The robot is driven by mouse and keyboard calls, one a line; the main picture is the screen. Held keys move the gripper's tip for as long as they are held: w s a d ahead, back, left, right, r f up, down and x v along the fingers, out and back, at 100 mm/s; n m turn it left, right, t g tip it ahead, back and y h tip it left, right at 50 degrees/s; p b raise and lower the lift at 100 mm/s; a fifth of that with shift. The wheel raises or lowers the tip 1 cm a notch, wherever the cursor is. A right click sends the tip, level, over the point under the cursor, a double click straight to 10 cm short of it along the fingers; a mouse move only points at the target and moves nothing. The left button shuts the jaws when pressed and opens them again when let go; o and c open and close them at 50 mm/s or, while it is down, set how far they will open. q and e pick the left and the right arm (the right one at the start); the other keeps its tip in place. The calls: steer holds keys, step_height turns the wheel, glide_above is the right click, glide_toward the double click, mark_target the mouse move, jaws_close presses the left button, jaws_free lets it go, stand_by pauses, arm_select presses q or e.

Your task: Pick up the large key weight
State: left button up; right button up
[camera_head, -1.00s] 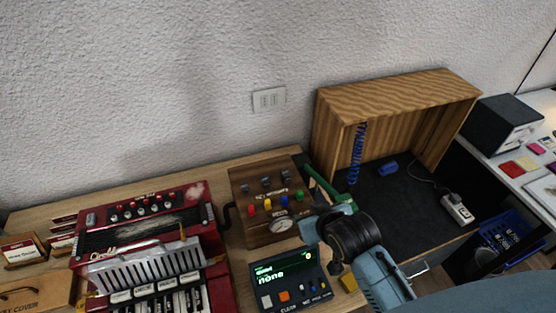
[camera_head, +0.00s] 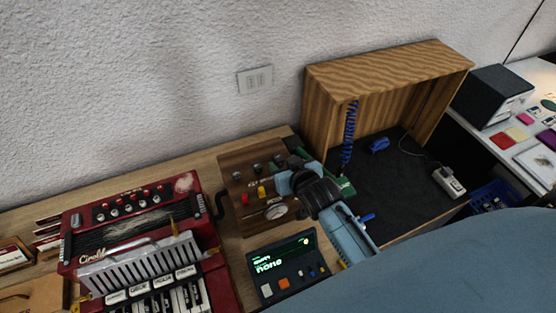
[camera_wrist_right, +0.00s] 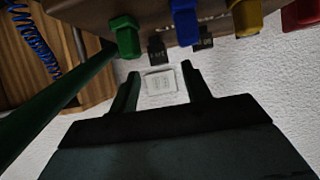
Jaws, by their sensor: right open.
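I cannot pick out the large key weight in either view. My right gripper (camera_head: 292,168) is over the back right part of a wooden control box (camera_head: 240,180) and hides some of its knobs. In the right wrist view, the fingers of the right gripper (camera_wrist_right: 160,88) are apart with nothing between them. Green (camera_wrist_right: 125,36), blue (camera_wrist_right: 185,20) and yellow (camera_wrist_right: 246,16) knobs and two small dark tags are just beyond the fingertips. My left gripper is not in view.
A red accordion-like keyboard (camera_head: 140,235) stands at left. A display unit (camera_head: 285,262) reading "none" lies in front of the box. A green bar (camera_head: 346,186) is beside my wrist. An open wooden cabinet (camera_head: 385,72) with a dark floor and blue coil (camera_head: 349,135) stands at right.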

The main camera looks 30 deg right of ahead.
mark_target(279, 158)
steer(key=shift+x, duration=2.8)
steer(key=shift+c, duration=0.5)
steer(key=shift+r, duration=0.1)
jaws_close()
